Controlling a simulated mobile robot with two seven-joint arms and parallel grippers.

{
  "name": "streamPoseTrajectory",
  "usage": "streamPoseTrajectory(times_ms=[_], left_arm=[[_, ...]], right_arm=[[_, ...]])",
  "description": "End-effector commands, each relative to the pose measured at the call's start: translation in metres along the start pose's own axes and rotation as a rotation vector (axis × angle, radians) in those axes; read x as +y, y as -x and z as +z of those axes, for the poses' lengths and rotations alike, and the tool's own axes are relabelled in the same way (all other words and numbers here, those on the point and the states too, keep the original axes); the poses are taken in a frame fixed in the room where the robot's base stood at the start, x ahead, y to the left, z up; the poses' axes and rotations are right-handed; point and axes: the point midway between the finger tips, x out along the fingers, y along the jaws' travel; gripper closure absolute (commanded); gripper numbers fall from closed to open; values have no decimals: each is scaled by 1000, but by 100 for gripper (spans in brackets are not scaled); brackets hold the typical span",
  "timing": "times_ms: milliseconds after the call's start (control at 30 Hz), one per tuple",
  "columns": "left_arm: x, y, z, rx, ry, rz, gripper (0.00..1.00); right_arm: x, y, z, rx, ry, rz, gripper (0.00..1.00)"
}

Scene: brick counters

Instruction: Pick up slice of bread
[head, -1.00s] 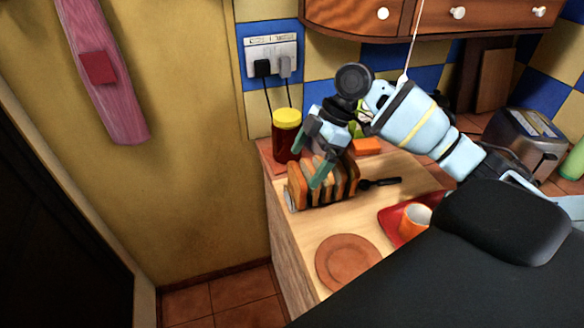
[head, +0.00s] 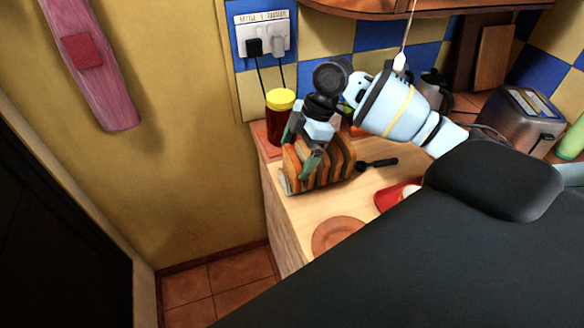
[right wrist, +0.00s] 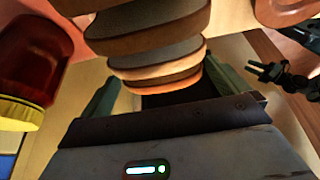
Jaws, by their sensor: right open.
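Several slices of bread (head: 338,163) stand upright in a row in a rack on the wooden counter. In the right wrist view the bread slices (right wrist: 150,45) rise between and beyond the fingers. My right gripper (head: 300,146) is at the left end of the row, its fingers spread to either side of the end slice. It also shows in the right wrist view (right wrist: 163,92), open, with the nearest slice reaching between the fingertips. Whether a finger touches the bread I cannot tell. My left gripper is not in view.
A dark red jar with a yellow lid (head: 279,116) stands just behind the bread. A black-handled utensil (head: 377,163) lies to its right, and a round brown plate (head: 338,234) lies in front. A toaster (head: 522,118) stands farther right. A wall socket (head: 264,38) is behind.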

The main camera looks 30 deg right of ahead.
Motion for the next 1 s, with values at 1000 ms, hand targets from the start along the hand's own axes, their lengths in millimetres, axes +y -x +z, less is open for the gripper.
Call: streamPoseTrajectory(times_ms=[1000], left_arm=[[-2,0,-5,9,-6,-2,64]], right_arm=[[-2,-42,-5,1,1,2,31]])
